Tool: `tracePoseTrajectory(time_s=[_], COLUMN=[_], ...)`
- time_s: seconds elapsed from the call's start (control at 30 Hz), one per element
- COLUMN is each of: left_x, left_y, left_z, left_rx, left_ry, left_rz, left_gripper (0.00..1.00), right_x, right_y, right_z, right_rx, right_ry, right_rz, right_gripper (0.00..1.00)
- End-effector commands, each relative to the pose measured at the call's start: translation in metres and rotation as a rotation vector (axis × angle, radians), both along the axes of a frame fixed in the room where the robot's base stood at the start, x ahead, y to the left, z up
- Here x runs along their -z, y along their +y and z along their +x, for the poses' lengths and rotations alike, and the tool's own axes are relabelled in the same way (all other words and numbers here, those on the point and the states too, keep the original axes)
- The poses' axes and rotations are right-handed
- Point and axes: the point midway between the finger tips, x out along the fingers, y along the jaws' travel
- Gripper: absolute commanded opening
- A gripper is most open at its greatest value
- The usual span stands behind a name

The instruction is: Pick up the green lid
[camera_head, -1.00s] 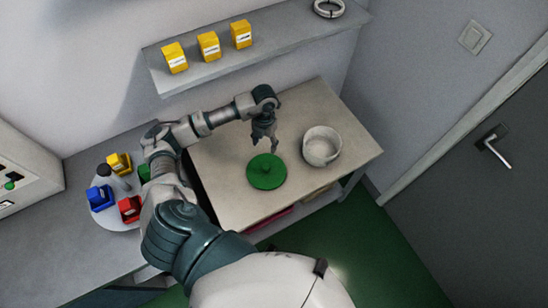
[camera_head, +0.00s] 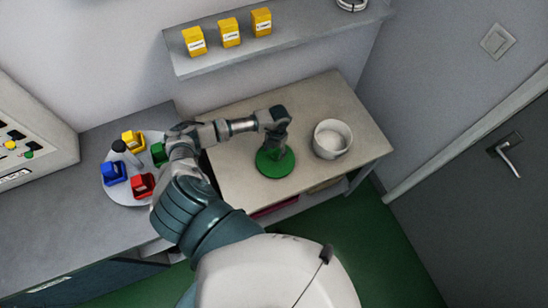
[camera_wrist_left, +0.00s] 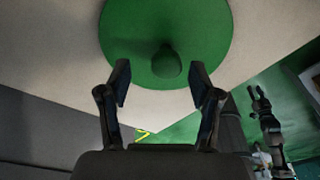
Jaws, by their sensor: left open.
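The green lid (camera_head: 287,165) is a round disc lying flat on the beige table. My left gripper (camera_head: 273,152) is over it and hides part of it in the head view. In the left wrist view the lid (camera_wrist_left: 200,25) fills the top, with its round knob (camera_wrist_left: 167,62) between and just ahead of the open fingers of my left gripper (camera_wrist_left: 160,76). I see no finger touching the knob. My right gripper (camera_wrist_left: 258,97) shows small and dark at the right of the left wrist view, well away from the lid; its jaw state is unclear.
A white round pot (camera_head: 331,139) stands on the beige table (camera_head: 235,180), right of the lid. A round tray (camera_head: 118,190) with coloured bins is at left. A shelf (camera_head: 290,38) with yellow boxes (camera_head: 229,32) is above the table.

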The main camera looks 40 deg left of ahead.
Motion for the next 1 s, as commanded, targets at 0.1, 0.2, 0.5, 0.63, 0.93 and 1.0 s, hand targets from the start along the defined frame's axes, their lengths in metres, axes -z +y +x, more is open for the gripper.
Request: tracePoseTrajectory(time_s=[0.1, 0.2, 0.5, 0.63, 0.93, 1.0], left_x=[0.018, 0.029, 0.034, 0.034, 0.033, 0.033], left_y=[-0.004, -0.003, 0.001, 0.001, -0.001, -0.001], left_z=[-0.002, -0.003, -0.004, -0.004, -0.004, -0.004], left_rx=[-0.001, 0.0, 0.001, 0.0, 0.0, 0.001], left_ry=[0.003, 0.001, 0.0, 0.0, 0.001, 0.001], left_rz=[0.0, 0.0, -0.003, -0.003, 0.0, 0.0], left_gripper=[0.64, 0.64, 0.56, 0.24, 0.0, 0.0], right_x=[-0.004, -0.004, -0.004, -0.004, -0.004, -0.004], right_y=[0.001, 0.0, -0.005, -0.006, 0.001, 0.002], right_z=[0.0, 0.0, 0.0, 0.0, 0.0, 0.0], right_rx=[0.0, 0.0, -0.001, -0.001, 0.001, 0.001], right_ry=[0.0, 0.0, 0.0, 0.0, -0.001, -0.001], right_rz=[0.001, 0.0, -0.006, -0.006, 0.001, 0.002], right_gripper=[0.4, 0.4, 0.4, 0.4, 0.4, 0.4])
